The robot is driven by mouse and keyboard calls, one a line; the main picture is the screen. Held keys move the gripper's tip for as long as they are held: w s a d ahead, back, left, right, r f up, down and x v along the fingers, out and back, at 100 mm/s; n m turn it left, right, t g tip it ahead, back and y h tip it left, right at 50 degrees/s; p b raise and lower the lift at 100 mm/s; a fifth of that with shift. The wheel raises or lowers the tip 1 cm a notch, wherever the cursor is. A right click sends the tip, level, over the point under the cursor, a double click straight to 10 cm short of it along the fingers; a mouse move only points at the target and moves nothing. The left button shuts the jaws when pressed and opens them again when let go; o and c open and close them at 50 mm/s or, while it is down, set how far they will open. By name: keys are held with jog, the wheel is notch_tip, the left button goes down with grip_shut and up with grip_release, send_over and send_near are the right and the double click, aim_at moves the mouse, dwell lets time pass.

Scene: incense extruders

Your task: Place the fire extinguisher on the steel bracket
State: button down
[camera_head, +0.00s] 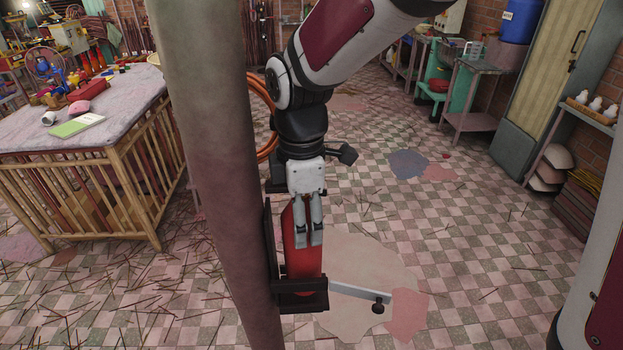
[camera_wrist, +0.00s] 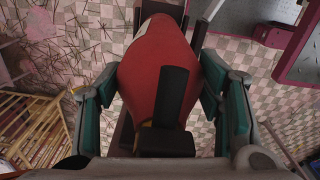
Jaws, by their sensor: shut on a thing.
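The red fire extinguisher (camera_head: 301,262) is upright at the dark steel bracket (camera_head: 300,302), which is fixed to the thick post. Its lower end is at the bracket's bottom holder; whether it bears on it fully I cannot tell. My gripper (camera_head: 309,238) is around the extinguisher's upper part from above, shut on it. In the wrist view the red body and black handle of the extinguisher (camera_wrist: 150,75) fill the space between the two fingers of my gripper (camera_wrist: 160,90). A light strap with a dark knob (camera_head: 380,305) sticks out to the right of the bracket, swung open.
The thick post (camera_head: 205,130) stands just left of my gripper. A bamboo-sided table (camera_head: 80,135) with tools is at the left. A metal side table (camera_head: 480,75) and a cabinet (camera_head: 545,80) are at the right. The tiled floor right of the bracket is mostly free, with scattered sticks.

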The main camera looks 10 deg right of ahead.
jog(key=shift+a+f+p, duration=0.1)
jog(key=shift+f+p, duration=0.25)
jog(key=shift+f, duration=1.45)
jog(key=shift+c, duration=2.3)
grip_release()
jog(key=shift+f, duration=0.1)
notch_tip(320, 180, up, 12)
jog(key=shift+f+b, duration=0.1)
jog(key=shift+b, duration=0.6)
jog(key=shift+r, duration=0.25)
jog(key=s+d+r+m+t, duration=0.3)
jog(key=s+d+m+t, duration=0.2)
jog(key=s+d+m, duration=0.8)
jog(key=d+m, duration=0.3)
jog(key=m, duration=0.3)
jog(key=shift+s+r+t, duration=0.2)
jog(key=shift+s+t, duration=0.1)
